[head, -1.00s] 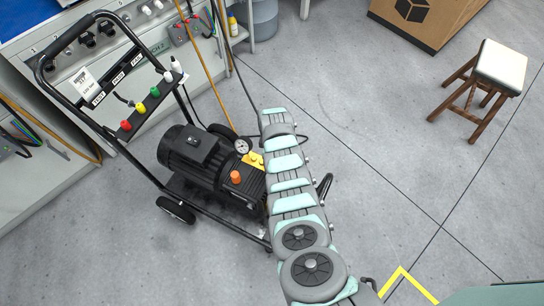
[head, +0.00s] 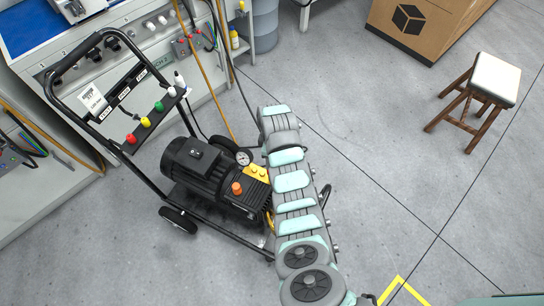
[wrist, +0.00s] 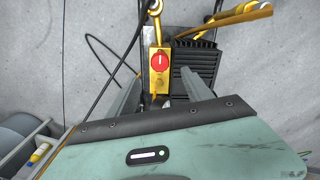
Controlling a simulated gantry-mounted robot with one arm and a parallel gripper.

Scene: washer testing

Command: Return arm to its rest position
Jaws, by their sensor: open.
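My arm (head: 293,205) reaches up from the bottom of the head view, beside the black pressure washer (head: 205,170) on its wheeled cart. My gripper is not clearly visible in the head view. In the wrist view my gripper (wrist: 162,78) is open, its two grey fingers spread apart with nothing held. A yellow box with a red knob (wrist: 160,62) shows between the fingers in that view. I cannot tell whether the fingers touch it. The washer's dark finned body (wrist: 195,65) is just behind.
A workbench (head: 30,160) with hoses stands at left. A gauge (head: 243,158) and orange cap (head: 237,188) top the washer. A cardboard box (head: 425,30) and a wooden stool (head: 495,80) stand at right. The floor between arm and stool is clear.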

